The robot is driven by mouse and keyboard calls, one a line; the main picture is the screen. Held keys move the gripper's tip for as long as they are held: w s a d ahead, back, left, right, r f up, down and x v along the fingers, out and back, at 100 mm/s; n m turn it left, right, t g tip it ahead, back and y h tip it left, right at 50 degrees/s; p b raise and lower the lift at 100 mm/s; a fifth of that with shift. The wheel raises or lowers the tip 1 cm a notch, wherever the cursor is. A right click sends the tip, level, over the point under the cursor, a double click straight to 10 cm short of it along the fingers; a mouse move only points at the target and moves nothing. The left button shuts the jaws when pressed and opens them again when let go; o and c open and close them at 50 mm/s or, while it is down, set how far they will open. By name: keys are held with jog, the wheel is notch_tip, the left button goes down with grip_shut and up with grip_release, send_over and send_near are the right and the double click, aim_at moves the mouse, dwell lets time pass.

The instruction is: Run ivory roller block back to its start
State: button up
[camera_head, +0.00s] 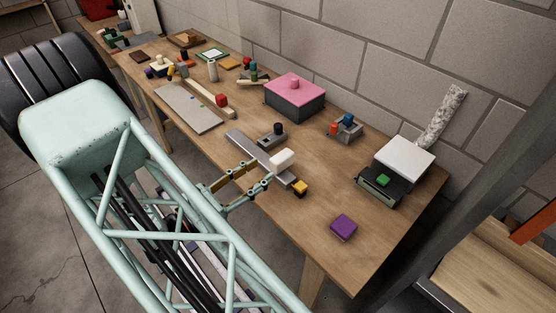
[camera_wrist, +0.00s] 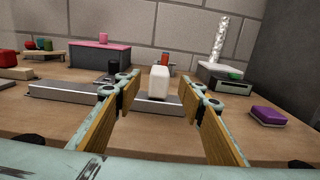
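The ivory roller block (camera_head: 283,158) is a rounded white block sitting near the right, near end of a long grey rail (camera_head: 246,143). In the wrist view the ivory block (camera_wrist: 158,83) stands upright ahead, framed between my fingers, with the grey rail (camera_wrist: 60,91) running left from it. My gripper (camera_head: 264,169) is open and empty, its two fingers pointing at the block from the table's front side. In the wrist view the gripper (camera_wrist: 161,88) shows a wide gap. Whether the fingertips reach alongside the block is hard to tell.
A yellow block (camera_head: 300,187) sits by the rail's right end. A black-knobbed grey block (camera_head: 272,139) is behind the rail. A pink-topped box (camera_head: 295,92), a red-and-blue piece (camera_head: 346,128) and a green-buttoned device (camera_head: 380,184) stand farther back. A purple block (camera_head: 343,227) lies right, with bare table around.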

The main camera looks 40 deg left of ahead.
aim_at(272, 163)
jog(key=shift+w+d+b, duration=0.2)
jog(key=shift+w+d, duration=0.1)
jog(key=shift+w, duration=1.1)
jog(key=shift+w+d+b, duration=0.15)
jog(key=shift+w+d, duration=0.1)
jog(key=shift+w, duration=1.15)
jog(key=shift+w+d+b, duration=0.2)
jog(key=shift+w+d, duration=0.1)
jog(key=shift+w, duration=1.1)
jog(key=shift+c, duration=0.3)
jog(key=c, duration=1.1)
